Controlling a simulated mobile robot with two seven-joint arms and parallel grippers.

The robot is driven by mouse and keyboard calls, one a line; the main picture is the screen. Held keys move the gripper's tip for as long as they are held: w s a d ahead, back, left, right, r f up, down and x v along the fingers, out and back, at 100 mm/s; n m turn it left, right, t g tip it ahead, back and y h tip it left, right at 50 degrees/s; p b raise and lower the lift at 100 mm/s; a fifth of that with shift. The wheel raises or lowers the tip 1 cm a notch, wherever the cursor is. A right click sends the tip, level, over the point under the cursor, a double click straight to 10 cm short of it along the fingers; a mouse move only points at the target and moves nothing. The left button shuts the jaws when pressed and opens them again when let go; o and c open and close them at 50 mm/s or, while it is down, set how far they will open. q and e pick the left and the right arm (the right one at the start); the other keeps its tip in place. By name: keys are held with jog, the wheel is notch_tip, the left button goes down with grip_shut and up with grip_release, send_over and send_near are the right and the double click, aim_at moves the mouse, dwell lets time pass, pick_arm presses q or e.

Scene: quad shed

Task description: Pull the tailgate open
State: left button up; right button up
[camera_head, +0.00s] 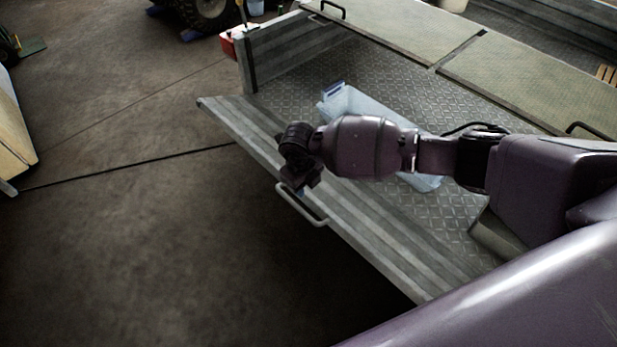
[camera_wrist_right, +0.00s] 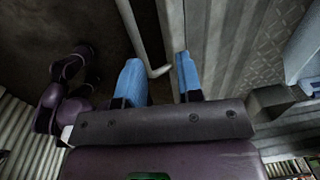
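The tailgate (camera_head: 345,220) is a long grey ribbed panel at the near side of the trailer bed. It leans outward from the bed, its ribbed face showing. A pale bar handle (camera_head: 302,208) sits along its outer edge; it also shows in the right wrist view (camera_wrist_right: 143,38). Clear space shows beside the bar; contact cannot be told.
A translucent blue bin (camera_head: 352,101) lies on the diamond-plate bed (camera_head: 310,72), partly hidden behind my right arm. The trailer's ribbed side wall (camera_head: 295,48) is at the back left. Bare concrete floor (camera_head: 130,240) lies open in front of the tailgate.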

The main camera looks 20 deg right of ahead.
jog(key=shift+o, duration=0.4)
notch_tip(320, 180, up, 11)
jog(key=p, duration=0.3)
jog(key=shift+s+a, duration=0.2)
jog(key=shift+a, duration=0.2)
jog(key=shift+f, duration=0.15)
